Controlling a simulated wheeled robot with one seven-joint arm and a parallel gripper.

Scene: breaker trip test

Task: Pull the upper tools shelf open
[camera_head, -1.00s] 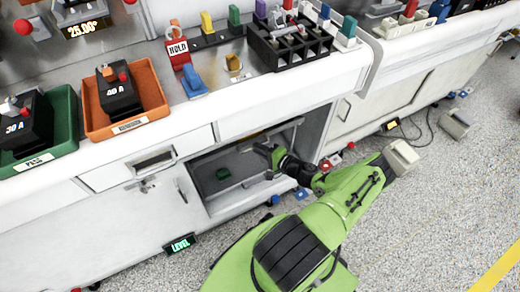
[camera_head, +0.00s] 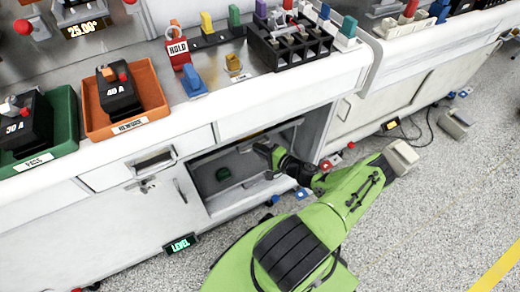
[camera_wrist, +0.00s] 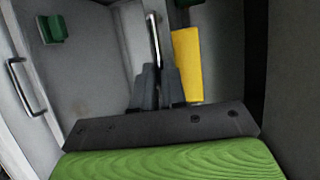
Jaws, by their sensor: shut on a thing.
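The open cabinet bay (camera_head: 212,205) under the bench holds my gripper (camera_head: 264,150), which reaches in near its top. In the wrist view my gripper (camera_wrist: 157,84) has its two dark fingers close together on a thin silver bar handle (camera_wrist: 153,38). The bar runs away from the fingertips toward the top of the picture. A yellow block (camera_wrist: 187,64) lies just right of the fingers. I cannot make out the upper tools shelf's full outline; its front is largely hidden by my gripper and the bench front.
A green block (camera_head: 222,174) sits inside the bay. The bench front (camera_head: 290,97) overhangs the bay. A black cable (camera_head: 412,132) lies on the floor at right.

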